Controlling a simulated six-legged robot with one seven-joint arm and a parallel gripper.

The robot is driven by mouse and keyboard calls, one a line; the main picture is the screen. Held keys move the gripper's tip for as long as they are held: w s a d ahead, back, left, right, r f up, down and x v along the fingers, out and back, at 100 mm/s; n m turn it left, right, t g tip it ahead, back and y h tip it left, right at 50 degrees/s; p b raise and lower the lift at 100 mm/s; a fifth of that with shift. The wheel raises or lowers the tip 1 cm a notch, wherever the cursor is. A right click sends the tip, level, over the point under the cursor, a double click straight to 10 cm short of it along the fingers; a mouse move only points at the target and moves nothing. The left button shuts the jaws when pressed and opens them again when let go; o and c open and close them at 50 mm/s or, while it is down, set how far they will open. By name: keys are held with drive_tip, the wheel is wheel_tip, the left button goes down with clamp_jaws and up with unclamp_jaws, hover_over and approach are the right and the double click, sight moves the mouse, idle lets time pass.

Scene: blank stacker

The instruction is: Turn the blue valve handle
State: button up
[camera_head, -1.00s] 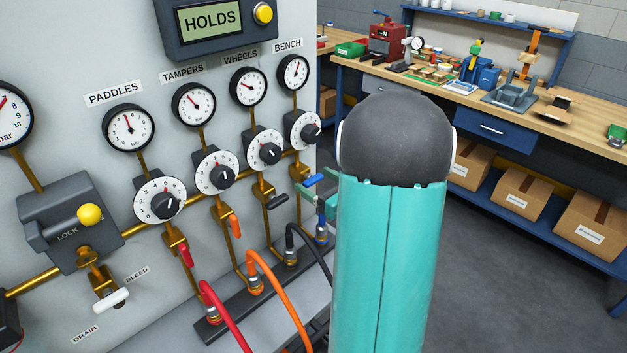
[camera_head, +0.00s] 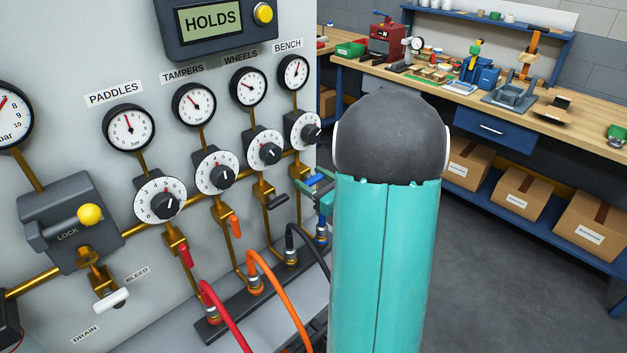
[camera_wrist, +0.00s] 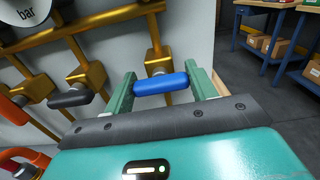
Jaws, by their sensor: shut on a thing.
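The blue valve handle (camera_wrist: 160,84) lies between the two green fingers of my gripper (camera_wrist: 159,73) in the wrist view, with a finger at each end of it. My gripper is shut on it. Behind the handle is its brass valve body (camera_wrist: 157,55). In the head view the blue handle (camera_head: 315,180) shows small beside my teal arm, and my gripper (camera_head: 318,190) is around it, partly hidden by the arm. The handle sits under the BENCH gauge (camera_head: 293,72).
A black valve handle (camera_head: 278,202) is close on the left, with an orange handle (camera_head: 235,226) and a red handle (camera_head: 186,255) farther left. Hoses (camera_head: 274,290) curve below. A workbench (camera_head: 480,98) stands at the right; the floor between is clear.

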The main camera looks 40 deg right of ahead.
drive_tip(key=n, duration=0.8)
drive_tip(key=shift+n, duration=0.3)
drive_tip(key=n, duration=0.4)
drive_tip(key=shift+f+n, duration=0.1)
drive_tip(key=shift+n, duration=2.4)
drive_tip(key=o, duration=1)
